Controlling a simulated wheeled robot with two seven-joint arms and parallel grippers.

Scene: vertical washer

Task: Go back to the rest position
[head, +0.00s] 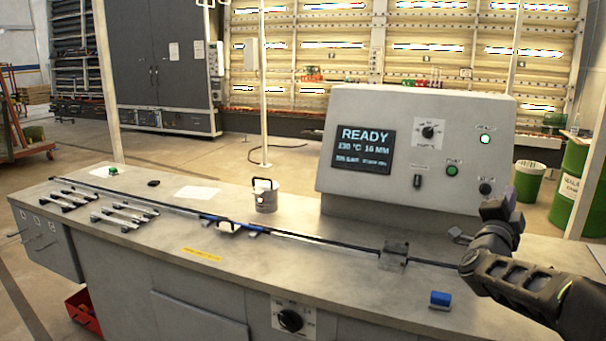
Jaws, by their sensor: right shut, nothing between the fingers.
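My right arm comes in from the right edge, and its dark gripper (497,209) is raised over the right end of the grey workbench (130,238), in front of the control panel's lower right corner. The gripper is shut, and nothing shows in it. My left gripper is not in view. The grey control panel (350,188) stands on the bench, and its screen (364,147) reads READY, 130 °C and 16 MM.
A small pot with a dark handle (265,196) stands mid-bench. Several metal bars (120,212) lie at the left. A long dark strip runs along the bench top to a metal block (394,254). A blue block (440,299) sits near the front edge. Green drums (568,180) stand behind.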

